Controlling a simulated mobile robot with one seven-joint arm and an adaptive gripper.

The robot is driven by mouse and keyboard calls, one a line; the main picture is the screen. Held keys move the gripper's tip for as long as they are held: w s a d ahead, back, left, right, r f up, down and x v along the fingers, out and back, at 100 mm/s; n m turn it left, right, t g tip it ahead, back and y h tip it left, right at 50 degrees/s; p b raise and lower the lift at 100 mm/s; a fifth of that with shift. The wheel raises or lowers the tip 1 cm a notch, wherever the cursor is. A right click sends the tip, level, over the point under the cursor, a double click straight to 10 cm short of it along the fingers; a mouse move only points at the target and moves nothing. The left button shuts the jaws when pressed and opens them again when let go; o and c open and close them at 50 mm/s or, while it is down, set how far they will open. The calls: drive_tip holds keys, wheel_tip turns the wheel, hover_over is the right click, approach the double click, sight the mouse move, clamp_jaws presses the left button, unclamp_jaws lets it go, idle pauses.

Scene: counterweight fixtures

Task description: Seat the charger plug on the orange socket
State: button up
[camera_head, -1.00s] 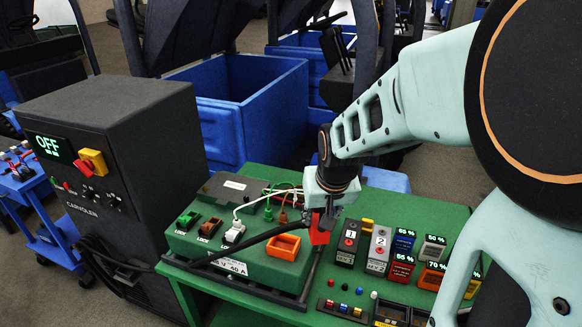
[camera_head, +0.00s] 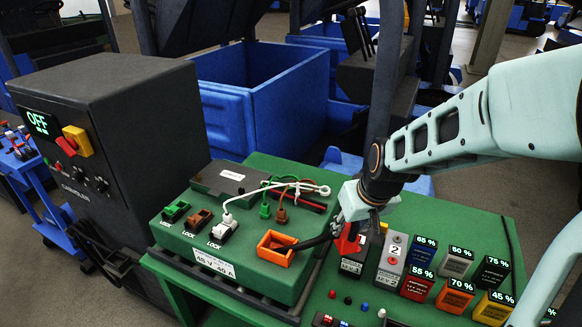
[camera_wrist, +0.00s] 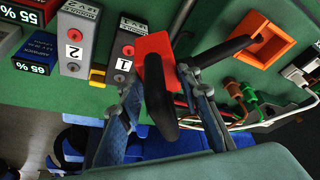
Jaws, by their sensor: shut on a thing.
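The charger plug is a red block (camera_head: 346,244) with thick black parts. My gripper (camera_head: 357,215) is shut on it, right of the orange socket (camera_head: 272,257). In the wrist view my fingers (camera_wrist: 160,88) close around the plug's black part, with the red block (camera_wrist: 153,52) just beyond. A black bar-like length (camera_head: 318,241) runs from the plug to the orange socket, and its end overlaps the opening. The socket also shows in the wrist view (camera_wrist: 283,27). The red block is beside the socket, apart from it. Whether the bar's end touches the socket is unclear.
The socket is on a green box (camera_head: 250,277) with green, brown and white connectors and looped wires. Battery modules (camera_head: 388,262) stand close right of my gripper. The dark charger cabinet (camera_head: 130,150) reads OFF at left. A blue bin (camera_head: 265,110) stands behind.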

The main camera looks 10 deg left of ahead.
drive_tip(key=s+a+r+n+g+y+p, duration=0.1)
drive_tip(key=a+r+n+p, duration=0.35)
drive_tip(key=a, duration=0.35)
drive_tip(key=s+a+r+n+g+y+p, duration=0.1)
drive_tip(key=a+r+n+g+y+p, duration=0.1)
drive_tip(key=a+r+n+p, duration=0.45)
wheel_tip(320, 180, down, 8)
drive_tip(key=a+b, duration=0.1)
drive_tip(key=b, duration=0.6)
drive_tip(key=shift+m, duration=0.3)
drive_tip(key=shift+w+a+p, duration=0.1)
drive_tip(key=shift+a+p, duration=0.05)
drive_tip(key=shift+p, duration=0.3)
drive_tip(key=shift+f, duration=0.1)
drive_tip(key=shift+f+b, duration=1)
drive_tip(key=shift+f, duration=0.3)
drive_tip(key=shift+f+b, duration=0.5)
drive_tip(key=shift+f, duration=0.55)
drive_tip(key=o, duration=1.4)
